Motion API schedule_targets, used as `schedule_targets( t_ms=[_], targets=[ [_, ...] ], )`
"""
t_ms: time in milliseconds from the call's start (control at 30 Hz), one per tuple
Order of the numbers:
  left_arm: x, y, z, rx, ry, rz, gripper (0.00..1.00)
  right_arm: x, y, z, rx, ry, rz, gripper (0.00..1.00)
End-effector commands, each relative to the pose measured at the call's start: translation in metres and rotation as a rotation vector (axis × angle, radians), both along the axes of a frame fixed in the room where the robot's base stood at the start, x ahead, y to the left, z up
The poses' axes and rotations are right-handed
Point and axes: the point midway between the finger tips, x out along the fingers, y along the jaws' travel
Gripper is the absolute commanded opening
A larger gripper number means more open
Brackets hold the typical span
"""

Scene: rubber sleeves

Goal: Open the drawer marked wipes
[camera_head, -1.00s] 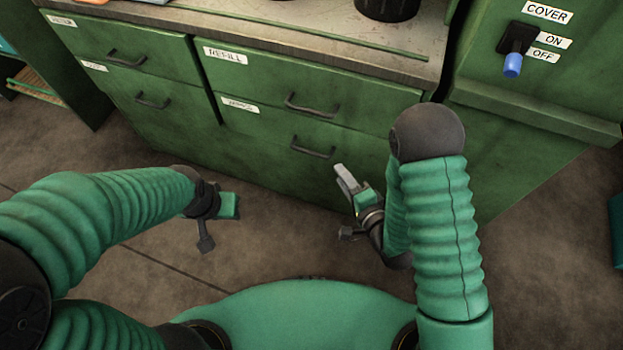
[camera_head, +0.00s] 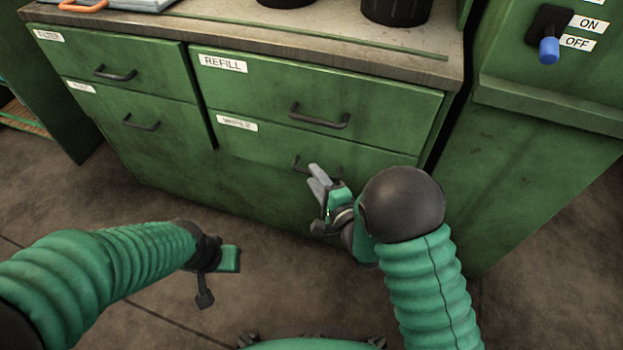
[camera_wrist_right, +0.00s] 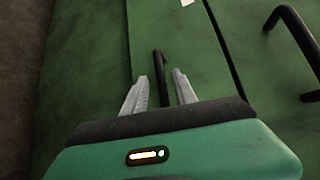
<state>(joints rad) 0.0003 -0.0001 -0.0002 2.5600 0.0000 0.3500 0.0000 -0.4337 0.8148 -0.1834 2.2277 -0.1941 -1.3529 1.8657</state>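The lower right drawer (camera_head: 262,148) is green and closed. Its small white label (camera_head: 237,123) is blurred but could read wipes. Its dark bar handle (camera_head: 298,164) is partly hidden behind my right gripper (camera_head: 317,174). In the right wrist view, my right gripper (camera_wrist_right: 160,76) has its two grey fingers apart, with the handle (camera_wrist_right: 159,62) showing between them. I cannot tell whether the fingers touch it. My left gripper (camera_head: 207,284) hangs low, away from the cabinet, and its fingers are unclear.
The closed refill drawer (camera_head: 270,82) with its handle (camera_head: 318,117) is directly above. Two more closed drawers (camera_head: 150,75) are to the left. A worktop (camera_head: 330,45) lies over them. A panel with a blue-tipped switch (camera_head: 549,48) is at right. Floor in front is open.

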Motion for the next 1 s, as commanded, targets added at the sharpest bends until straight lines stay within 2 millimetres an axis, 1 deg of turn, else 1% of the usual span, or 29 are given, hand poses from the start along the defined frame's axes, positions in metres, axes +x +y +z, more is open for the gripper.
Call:
schedule_targets(
  t_ms=[33, 167, 433, 467, 700, 1000],
  targets=[
    [0.000, 0.000, -0.007, 0.000, 0.000, -0.001, 0.36, 0.007, 0.004, -0.005, 0.000, -0.003, 0.002, 0.34],
    [0.000, 0.000, -0.010, 0.000, 0.000, -0.001, 0.36, 0.019, 0.010, -0.004, -0.002, -0.001, 0.000, 0.34],
    [0.000, 0.000, -0.010, 0.000, 0.000, 0.000, 0.36, 0.022, 0.012, -0.003, -0.002, 0.000, -0.001, 0.34],
    [0.000, 0.000, -0.010, 0.000, 0.000, 0.000, 0.36, 0.021, 0.012, -0.003, -0.002, 0.000, -0.001, 0.31],
    [0.000, 0.000, -0.010, 0.000, 0.000, 0.000, 0.36, 0.021, 0.011, -0.004, -0.004, 0.000, 0.000, 0.00],
    [0.000, 0.000, -0.010, 0.000, 0.000, -0.001, 0.36, 0.021, 0.011, -0.005, -0.004, 0.003, -0.001, 0.00]
  ],
)
